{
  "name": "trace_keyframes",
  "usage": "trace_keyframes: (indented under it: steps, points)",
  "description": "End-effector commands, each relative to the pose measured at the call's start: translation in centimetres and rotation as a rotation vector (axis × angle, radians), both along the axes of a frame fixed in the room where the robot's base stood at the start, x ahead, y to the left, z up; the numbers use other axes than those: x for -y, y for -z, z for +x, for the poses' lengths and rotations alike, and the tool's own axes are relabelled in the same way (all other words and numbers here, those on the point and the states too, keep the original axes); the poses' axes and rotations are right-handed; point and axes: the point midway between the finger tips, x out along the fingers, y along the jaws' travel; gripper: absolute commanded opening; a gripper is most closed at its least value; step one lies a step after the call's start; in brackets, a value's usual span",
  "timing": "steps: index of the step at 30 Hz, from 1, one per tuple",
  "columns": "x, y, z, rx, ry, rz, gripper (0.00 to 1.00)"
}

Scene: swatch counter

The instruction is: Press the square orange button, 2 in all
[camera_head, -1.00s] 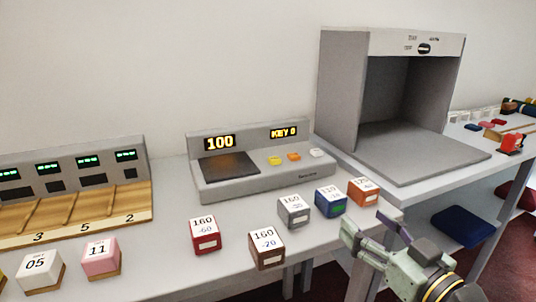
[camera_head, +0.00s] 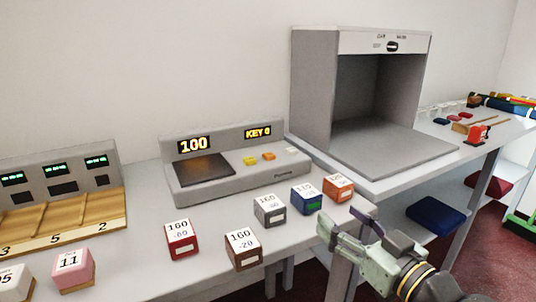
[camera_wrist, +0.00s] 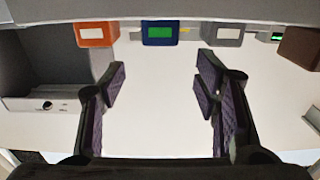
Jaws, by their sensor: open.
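The grey console (camera_head: 235,188) stands on the counter, with a small orange button (camera_head: 268,156) on its top between a yellow button (camera_head: 250,161) and a white button (camera_head: 291,150). The orange one looks roughly square, but it is small. The console displays read 100 and KEY 0. My gripper (camera_head: 347,226) is open and empty at the counter's front edge, to the right of and nearer than the console, apart from the buttons. In the wrist view the open fingers (camera_wrist: 160,88) have nothing between them; the orange button cannot be made out there.
Between my gripper and the console stand an orange block (camera_head: 338,188), a blue-green block (camera_head: 306,198) and a grey block (camera_head: 269,209). Brown (camera_head: 243,249) and red (camera_head: 180,238) blocks lie further left. A large grey booth (camera_head: 362,105) stands behind right; a slotted rack (camera_head: 60,200) is left.

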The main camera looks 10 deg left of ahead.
Motion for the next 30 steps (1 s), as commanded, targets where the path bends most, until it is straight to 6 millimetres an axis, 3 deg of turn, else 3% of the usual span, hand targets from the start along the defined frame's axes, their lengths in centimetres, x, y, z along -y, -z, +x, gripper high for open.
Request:
trace_keyframes:
  steps: [24,30]
  points:
    - [0.0,0.0,0.0,0.0,0.0,0.0,0.0]
    - [0.0,0.0,0.0,0.0,0.0,0.0,0.0]
